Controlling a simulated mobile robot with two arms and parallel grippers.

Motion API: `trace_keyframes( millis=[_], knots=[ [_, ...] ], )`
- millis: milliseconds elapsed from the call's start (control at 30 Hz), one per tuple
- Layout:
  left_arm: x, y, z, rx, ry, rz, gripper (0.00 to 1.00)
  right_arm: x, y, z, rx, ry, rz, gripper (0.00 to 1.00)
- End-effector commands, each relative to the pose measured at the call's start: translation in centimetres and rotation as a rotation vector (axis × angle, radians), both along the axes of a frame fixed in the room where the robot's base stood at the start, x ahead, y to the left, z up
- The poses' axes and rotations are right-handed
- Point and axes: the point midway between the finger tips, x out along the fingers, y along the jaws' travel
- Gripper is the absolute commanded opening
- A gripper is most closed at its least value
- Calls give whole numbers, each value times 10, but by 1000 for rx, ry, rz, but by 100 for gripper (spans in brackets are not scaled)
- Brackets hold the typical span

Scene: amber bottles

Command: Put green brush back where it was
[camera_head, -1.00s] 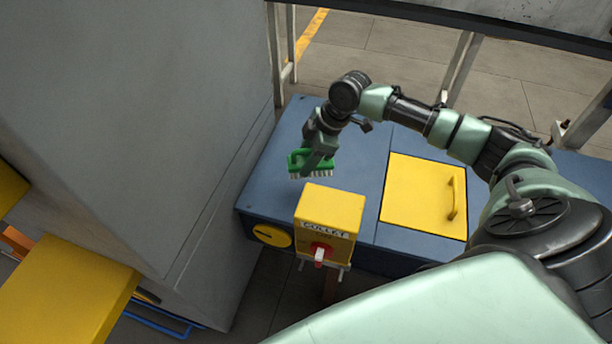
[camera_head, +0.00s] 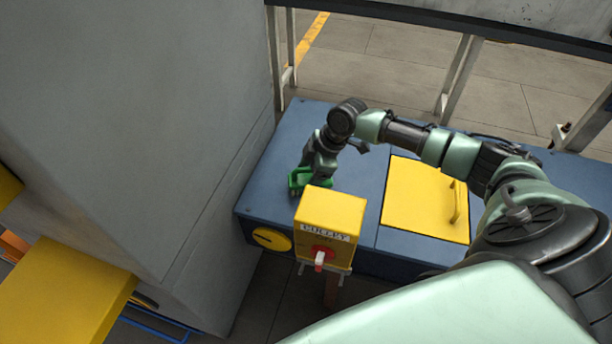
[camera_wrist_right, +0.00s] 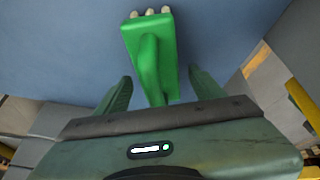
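The green brush (camera_head: 297,181) is at the left part of the blue bench top (camera_head: 345,178), just behind the yellow switch box. It appears to rest on the blue surface. In the right wrist view the brush (camera_wrist_right: 151,62) shows its raised handle and a few pale bristle tufts at its far end. My right gripper (camera_head: 309,174) is just above the brush. In the right wrist view its two fingers (camera_wrist_right: 160,82) stand apart on either side of the handle, with blue surface showing in the gaps. My left gripper is not in view.
A yellow box with a red switch (camera_head: 330,212) stands at the bench's front edge, close to the brush. A yellow hatch with a handle (camera_head: 415,200) lies to the right. A tall grey cabinet wall (camera_head: 150,120) rises on the left. The bench behind the brush is clear.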

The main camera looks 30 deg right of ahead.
Motion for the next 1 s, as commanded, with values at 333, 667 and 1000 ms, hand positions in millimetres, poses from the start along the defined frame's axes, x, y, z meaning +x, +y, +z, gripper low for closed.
trace_keyframes(
  millis=[333,667,1000],
  knots=[
    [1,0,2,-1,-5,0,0,-1,-2,7,-1,0,0,68],
    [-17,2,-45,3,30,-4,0,-15,-22,67,-2,-2,-1,68],
    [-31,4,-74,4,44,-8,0,-27,-37,109,-1,0,0,68]
  ],
)
